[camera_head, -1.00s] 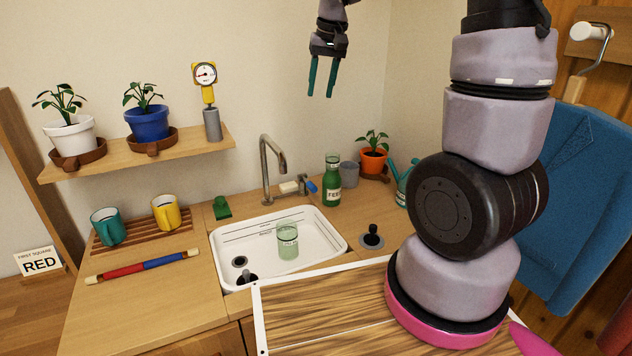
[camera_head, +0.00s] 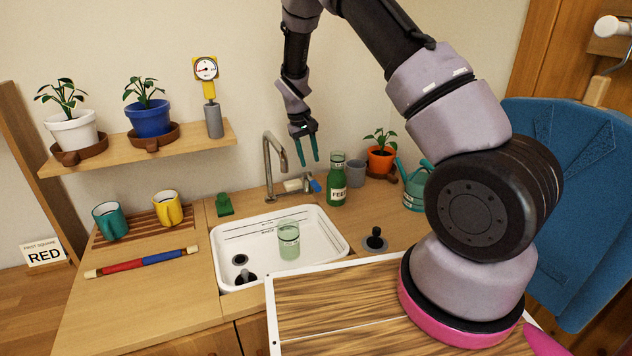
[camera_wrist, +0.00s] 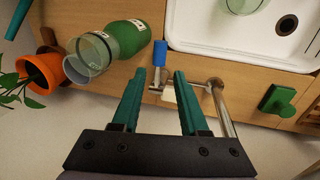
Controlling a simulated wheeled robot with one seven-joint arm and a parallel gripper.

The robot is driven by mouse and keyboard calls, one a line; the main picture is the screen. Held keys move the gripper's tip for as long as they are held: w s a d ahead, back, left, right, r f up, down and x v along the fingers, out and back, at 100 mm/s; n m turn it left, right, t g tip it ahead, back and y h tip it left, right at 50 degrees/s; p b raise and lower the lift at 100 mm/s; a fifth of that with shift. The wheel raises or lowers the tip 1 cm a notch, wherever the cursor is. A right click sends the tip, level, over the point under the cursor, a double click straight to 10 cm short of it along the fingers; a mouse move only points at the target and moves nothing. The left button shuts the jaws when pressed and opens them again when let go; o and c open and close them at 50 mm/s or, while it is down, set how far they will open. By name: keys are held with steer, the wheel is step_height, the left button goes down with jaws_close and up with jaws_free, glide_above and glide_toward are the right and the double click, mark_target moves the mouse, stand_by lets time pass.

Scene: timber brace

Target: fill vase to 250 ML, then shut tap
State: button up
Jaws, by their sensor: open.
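The vase (camera_head: 289,242) is a translucent green glass vessel with a label band, standing upright in the white sink (camera_head: 330,268). The tap (camera_head: 268,160) has a curved metal spout rising behind the sink. Its blue lever (camera_head: 314,185) is at the right of its base. My gripper (camera_head: 309,164) is open and empty, above and behind the lever, pointing down. In the wrist view, my gripper's green fingers (camera_wrist: 156,76) are apart, and the blue lever (camera_wrist: 160,52) shows just beyond and between their tips. No water stream is visible. The vase's fill level is too small to read.
A green bottle (camera_head: 337,182) stands close to the right of the lever, with a grey cup (camera_head: 355,174) and orange plant pot (camera_head: 380,160) beyond it. A green block (camera_head: 224,205) lies left of the tap. A shelf (camera_head: 90,160) holds potted plants and a gauge.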

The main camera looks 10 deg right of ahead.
mark_target(315, 183)
steer(key=f, duration=0.3)
steer(key=d+f, duration=0.1)
steer(key=f, duration=0.2)
steer(key=d+f, duration=0.1)
steer(key=f, duration=0.2)
steer(key=shift+w+f, duration=0.2)
steer(key=shift+f, duration=0.1)
jaws_close()
stand_by(1.0)
